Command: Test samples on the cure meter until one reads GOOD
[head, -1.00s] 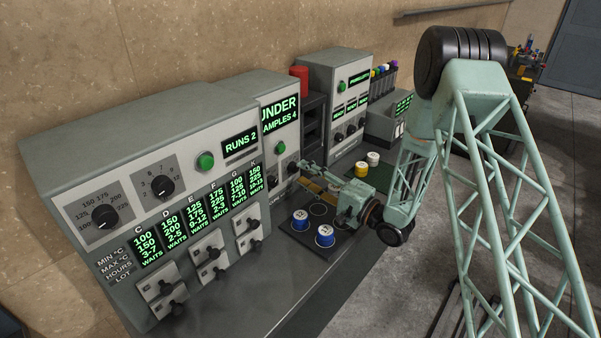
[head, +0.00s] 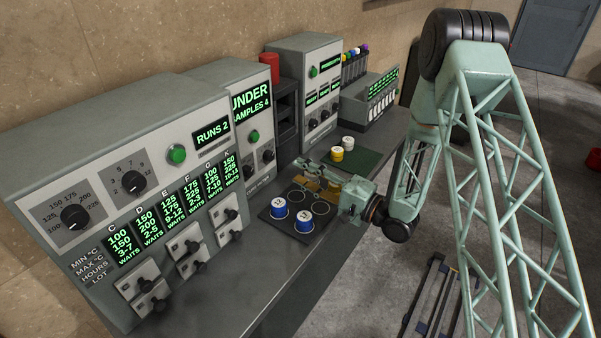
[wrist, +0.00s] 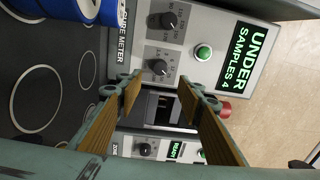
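The cure meter (head: 228,83) shows UNDER and SAMPLES 4 on its green display. The wrist view shows the same readout beside a green button (wrist: 203,52) and two dials. My gripper (head: 308,170) is open, its tan-padded fingers (wrist: 160,92) apart with nothing between them. It is level with the meter's front, above the far edge of a dark ringed tray (head: 270,228). Two blue samples (head: 279,208) stand upright on the tray's near side. A yellow sample (head: 337,155) and a white-grey sample (head: 348,143) stand on a green mat (head: 372,157).
A control unit (head: 177,130) reading RUNS 2 fills the near left. Behind the gripper stand another instrument cabinet (head: 322,90), a red cylinder (head: 269,66), a rack of coloured-topped tubes (head: 355,62) and a low box (head: 372,100). The near bench (head: 262,275) is clear.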

